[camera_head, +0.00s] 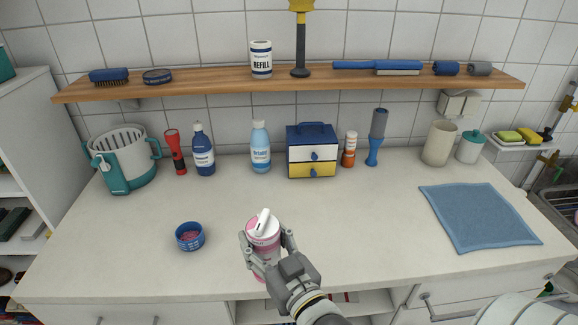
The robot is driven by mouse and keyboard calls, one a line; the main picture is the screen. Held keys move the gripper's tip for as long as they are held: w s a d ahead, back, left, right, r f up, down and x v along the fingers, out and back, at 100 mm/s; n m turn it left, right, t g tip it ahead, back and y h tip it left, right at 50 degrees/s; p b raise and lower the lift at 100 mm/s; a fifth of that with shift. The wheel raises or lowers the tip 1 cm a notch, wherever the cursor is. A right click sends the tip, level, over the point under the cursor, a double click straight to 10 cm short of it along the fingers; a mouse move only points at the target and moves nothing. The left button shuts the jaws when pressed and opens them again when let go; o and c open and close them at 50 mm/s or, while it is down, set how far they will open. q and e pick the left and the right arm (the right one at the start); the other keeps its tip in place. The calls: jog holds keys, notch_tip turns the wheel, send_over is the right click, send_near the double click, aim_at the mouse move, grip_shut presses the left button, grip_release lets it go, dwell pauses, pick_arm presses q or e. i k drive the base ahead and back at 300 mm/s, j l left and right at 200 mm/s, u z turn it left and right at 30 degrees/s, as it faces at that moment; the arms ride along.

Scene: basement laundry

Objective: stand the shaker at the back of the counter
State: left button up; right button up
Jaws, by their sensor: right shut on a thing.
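The shaker (264,233), a pink and white canister with a white flip top, is near the front edge of the counter (350,225). My right gripper (266,244) is shut on it, with one finger on each side. The shaker looks roughly upright, and its lower part is partly hidden by the gripper. I cannot tell whether its base touches the counter. My left gripper is not in view.
Along the back stand a teal-handled basket (124,160), a red flashlight (176,152), a dark blue bottle (203,152), a light blue bottle (260,148), a drawer box (312,152) and an orange bottle (349,150). A blue bowl (190,237) sits left of the shaker. The middle is clear.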

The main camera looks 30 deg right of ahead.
aim_at(231, 170)
jog(key=i+j+z, duration=0.15)
jog(key=j, duration=0.25)
jog(key=i+j+z, duration=0.1)
jog(key=j, duration=0.35)
jog(key=i+j+z, duration=0.15)
jog(key=j, duration=0.25)
jog(key=i+j+z, duration=0.1)
jog(key=j, duration=0.35)
jog(key=i+j+z, duration=0.15)
jog(key=j, duration=0.35)
jog(key=i+l+z, duration=0.15)
jog(key=i, duration=0.25)
